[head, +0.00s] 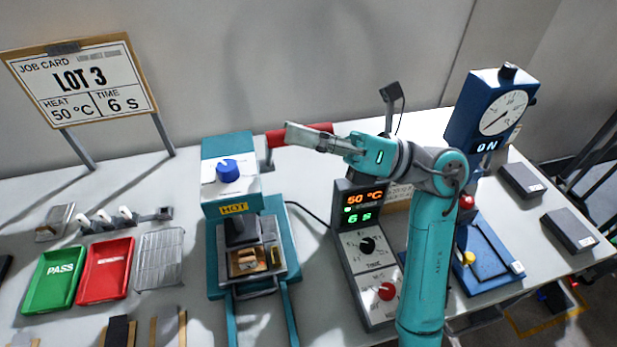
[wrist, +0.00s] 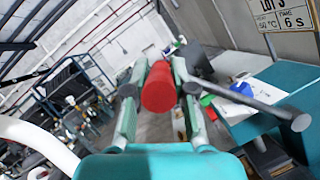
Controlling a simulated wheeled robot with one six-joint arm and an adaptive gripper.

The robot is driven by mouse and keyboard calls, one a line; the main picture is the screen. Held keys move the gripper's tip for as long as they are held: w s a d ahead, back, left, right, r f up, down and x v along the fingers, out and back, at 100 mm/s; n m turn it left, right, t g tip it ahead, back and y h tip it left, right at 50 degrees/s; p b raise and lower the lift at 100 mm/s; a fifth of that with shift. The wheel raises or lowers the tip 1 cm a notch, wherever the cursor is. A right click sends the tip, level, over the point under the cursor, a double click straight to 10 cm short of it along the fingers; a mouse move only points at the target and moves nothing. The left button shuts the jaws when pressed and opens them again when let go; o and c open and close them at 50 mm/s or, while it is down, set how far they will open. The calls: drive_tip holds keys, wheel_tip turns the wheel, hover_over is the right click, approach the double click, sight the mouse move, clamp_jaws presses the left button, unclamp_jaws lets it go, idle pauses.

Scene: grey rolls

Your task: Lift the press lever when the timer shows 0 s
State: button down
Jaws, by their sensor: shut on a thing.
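The teal press (head: 230,165) stands left of centre, with a blue knob and a HOT sign. Its lever has a red grip (head: 276,139) lying level at the upper right of the press. My gripper (head: 300,137) is shut on this red grip. In the wrist view the red grip (wrist: 158,88) sits between the two fingers of my gripper (wrist: 157,80). A brown piece (head: 247,262) lies in the press's lower part; I cannot tell how firmly it is pressed. The timer box (head: 359,205) reads 50 °C in orange and 6 s in green.
The job card (head: 82,80) reads LOT 3, 50 °C, 6 s. A green PASS tray (head: 54,277), a red tray (head: 105,268) and a wire rack (head: 159,258) lie left of the press. A blue dial gauge stand (head: 490,110) stands at right.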

drive_tip(key=w+a+r+m+t+h, duration=0.1)
drive_tip(key=w+a+r+m, duration=0.1)
drive_tip(key=w+m, duration=0.3)
drive_tip(key=w+a+r+m+t+h, duration=0.2)
drive_tip(key=w+m, duration=0.4)
drive_tip(key=w, duration=0.5)
drive_tip(key=shift+w+a+r+t, duration=0.15)
drive_tip(key=shift+w+a+t, duration=0.15)
drive_tip(key=shift+a, duration=0.1)
drive_tip(key=c, duration=1)
unclamp_jaws()
drive_tip(key=shift+w, duration=0.15)
drive_tip(key=d, duration=0.4)
drive_tip(key=s+d, duration=0.1)
drive_tip(key=d, duration=0.3)
drive_tip(key=d+f, duration=0.1)
drive_tip(key=d, duration=0.2)
drive_tip(key=shift+s+d, duration=0.2)
drive_tip(key=shift+d, duration=0.2)
